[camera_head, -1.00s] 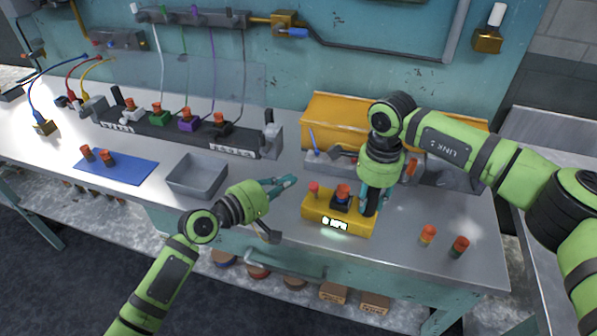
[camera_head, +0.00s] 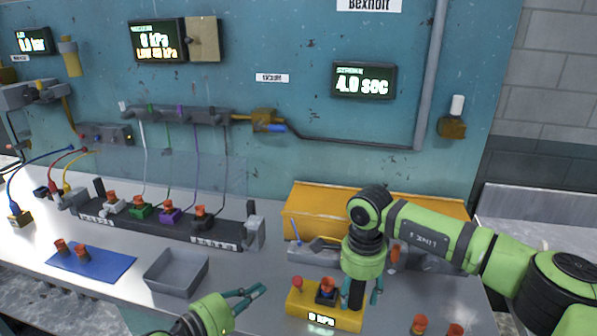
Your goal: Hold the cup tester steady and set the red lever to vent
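The cup tester, a yellow box (camera_head: 338,318) with a lit front display reading about 0 kPa, sits near the bench's front edge. A red knob-like lever (camera_head: 297,285) stands on its left end. A cup with an orange-red top (camera_head: 327,288) sits in a dark seat beside it. My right gripper (camera_head: 361,298) points down at the tester's right end; a dark part shows between its teal fingers, and I cannot tell whether they grip. My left gripper (camera_head: 258,291) is open and empty, its fingertips left of the tester and apart from it.
A grey tray (camera_head: 176,272) and a blue mat (camera_head: 92,265) with two cups lie left. A dark rack (camera_head: 160,222) with several cups stands behind. A yellow case (camera_head: 300,212) is behind the tester. Two loose cups (camera_head: 418,325) stand right. Wall displays (camera_head: 363,81) read 0 kPa and 4.0 sec.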

